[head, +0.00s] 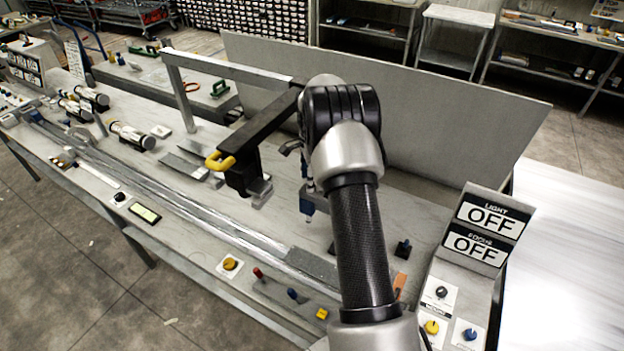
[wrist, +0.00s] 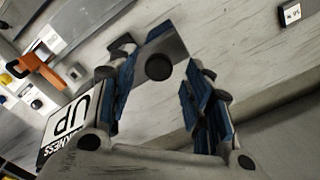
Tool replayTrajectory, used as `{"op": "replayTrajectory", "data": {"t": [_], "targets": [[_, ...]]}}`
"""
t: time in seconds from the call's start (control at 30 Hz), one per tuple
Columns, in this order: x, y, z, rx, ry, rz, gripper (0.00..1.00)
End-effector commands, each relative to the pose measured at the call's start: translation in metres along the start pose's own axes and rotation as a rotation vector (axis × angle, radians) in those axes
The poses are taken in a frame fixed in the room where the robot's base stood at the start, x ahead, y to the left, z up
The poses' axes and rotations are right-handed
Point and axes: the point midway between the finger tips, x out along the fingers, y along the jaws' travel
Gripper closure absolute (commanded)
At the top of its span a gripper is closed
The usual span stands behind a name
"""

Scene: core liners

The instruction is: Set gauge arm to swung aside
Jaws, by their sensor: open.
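The gauge arm (head: 262,128) is a long dark bar in the head view. It reaches from near my arm toward the front left and ends in a yellow handle (head: 220,161). A black gauge body (head: 245,178) hangs beneath it over the bench. My gripper (head: 308,203) is right of the gauge body, partly hidden by my own arm. In the wrist view my gripper (wrist: 158,105) has its blue-padded fingers apart. A grey piece with a dark round spot (wrist: 160,66) shows between them; I cannot tell whether they touch it.
The bench (head: 205,235) carries a long rail. Cylindrical parts (head: 132,135) lie at left. A sign box reading OFF twice (head: 483,228) stands at right above knobs. A grey panel (head: 420,110) stands behind. The wrist view shows a sign reading UP (wrist: 68,128) and an orange handle (wrist: 38,70).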

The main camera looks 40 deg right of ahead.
Motion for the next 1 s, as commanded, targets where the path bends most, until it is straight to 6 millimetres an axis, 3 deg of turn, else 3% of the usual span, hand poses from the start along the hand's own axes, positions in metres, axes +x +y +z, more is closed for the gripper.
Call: {"op": "replayTrajectory", "data": {"t": [0.3,0.5,0.7,1.0], "targets": [[-0.068,-0.001,0.000,0.000,0.001,-0.005,0.54],[-0.099,-0.001,0.000,0.000,0.001,-0.003,0.54],[-0.109,0.000,0.000,0.000,0.000,0.000,0.54],[-0.110,0.000,0.000,0.000,0.000,0.000,0.54]]}}
